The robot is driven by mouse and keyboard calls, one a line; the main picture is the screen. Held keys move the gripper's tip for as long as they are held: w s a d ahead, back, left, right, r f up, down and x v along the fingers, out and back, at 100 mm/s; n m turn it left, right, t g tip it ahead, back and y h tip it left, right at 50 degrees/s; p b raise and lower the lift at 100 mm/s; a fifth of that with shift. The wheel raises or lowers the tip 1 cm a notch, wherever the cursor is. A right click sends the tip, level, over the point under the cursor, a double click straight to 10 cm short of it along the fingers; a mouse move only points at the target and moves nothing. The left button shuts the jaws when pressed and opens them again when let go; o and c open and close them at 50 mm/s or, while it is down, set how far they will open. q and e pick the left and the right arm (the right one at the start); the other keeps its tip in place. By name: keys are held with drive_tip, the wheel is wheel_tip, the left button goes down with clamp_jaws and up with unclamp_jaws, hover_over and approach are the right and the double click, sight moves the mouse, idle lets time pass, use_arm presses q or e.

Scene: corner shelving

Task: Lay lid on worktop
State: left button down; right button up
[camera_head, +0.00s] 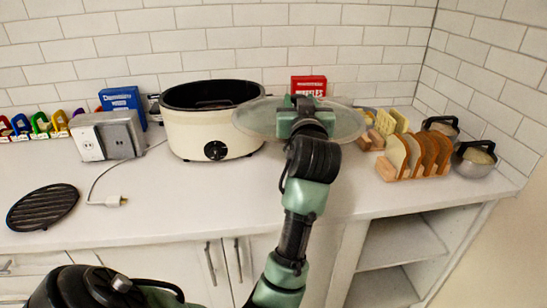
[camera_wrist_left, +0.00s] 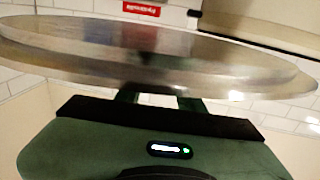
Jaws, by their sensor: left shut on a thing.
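The lid (camera_head: 347,124) is a round clear glass disc with a pale rim. My left gripper (camera_head: 304,108) is shut on it and holds it up, roughly level. In the head view the lid overlaps the right edge of the slow cooker (camera_head: 212,140), a cream pot with a dark open top. The lid also shows nearly edge-on in the left wrist view (camera_wrist_left: 150,62), just beyond the gripper (camera_wrist_left: 160,105). The white worktop (camera_head: 230,205) spreads below. The gripper hides the lid's middle, and its height above the worktop is hard to tell. My right gripper is not in view.
A black grill plate (camera_head: 43,207) and a white plug (camera_head: 117,201) with cord lie on the left. A wooden toast rack (camera_head: 415,157) and metal pots (camera_head: 474,158) stand right. A red box (camera_head: 308,85) stands behind the lid. The front middle of the worktop is clear.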

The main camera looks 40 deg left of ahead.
use_arm(q)
wheel_tip(320, 180, down, 18)
drive_tip(key=shift+f+b, duration=0.2)
drive_tip(key=shift+b, duration=0.55)
drive_tip(key=shift+f, duration=0.15)
drive_tip(key=c, duration=0.9)
unclamp_jaws()
